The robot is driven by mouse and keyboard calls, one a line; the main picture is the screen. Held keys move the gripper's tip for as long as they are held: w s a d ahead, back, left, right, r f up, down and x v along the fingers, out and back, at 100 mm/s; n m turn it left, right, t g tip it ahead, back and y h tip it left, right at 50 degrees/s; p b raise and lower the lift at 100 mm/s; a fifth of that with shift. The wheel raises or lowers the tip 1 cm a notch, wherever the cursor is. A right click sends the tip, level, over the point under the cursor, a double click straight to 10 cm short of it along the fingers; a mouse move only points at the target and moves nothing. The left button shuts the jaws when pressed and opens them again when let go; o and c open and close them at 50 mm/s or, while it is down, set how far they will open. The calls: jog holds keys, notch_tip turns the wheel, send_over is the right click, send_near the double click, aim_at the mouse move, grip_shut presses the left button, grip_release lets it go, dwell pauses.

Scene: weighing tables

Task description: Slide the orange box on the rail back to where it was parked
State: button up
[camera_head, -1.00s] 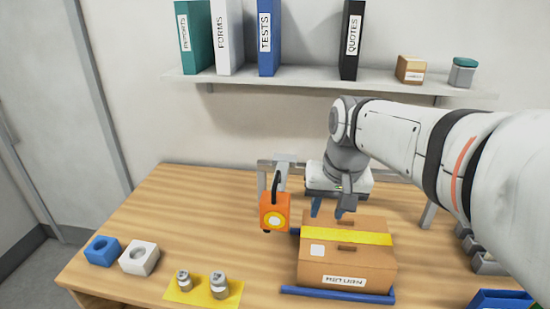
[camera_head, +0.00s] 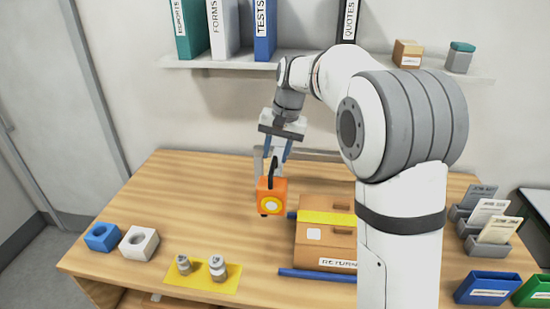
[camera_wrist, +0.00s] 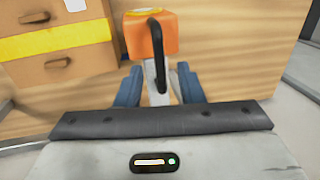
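The orange box (camera_head: 271,195) with a yellow-and-white round mark and a black curved handle (camera_head: 273,170) hangs at the rail (camera_head: 258,160) at the back middle of the table. It also shows at the top of the wrist view (camera_wrist: 152,38). My gripper (camera_head: 278,148) is just above the box, its blue fingers pointing down. In the wrist view my gripper (camera_wrist: 160,88) has its fingers apart, one on each side of the handle's near end; no contact shows. My arm and the carton hide much of the rail.
A "RETURN" carton (camera_head: 310,255) with a yellow band stands right of the box, a blue bar (camera_head: 315,274) before it. A yellow mat (camera_head: 195,285) with two weights, a white block (camera_head: 139,243) and a blue block (camera_head: 102,237) are front left. A shelf (camera_head: 210,62) is above.

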aim_at(277, 170)
jog(key=shift+a+f, duration=0.15)
jog(key=shift+f, duration=0.55)
jog(key=shift+a+f, duration=0.1)
jog(key=shift+f, duration=0.6)
jog(key=shift+c, duration=0.4)
jog(key=shift+w, duration=0.1)
grip_shut()
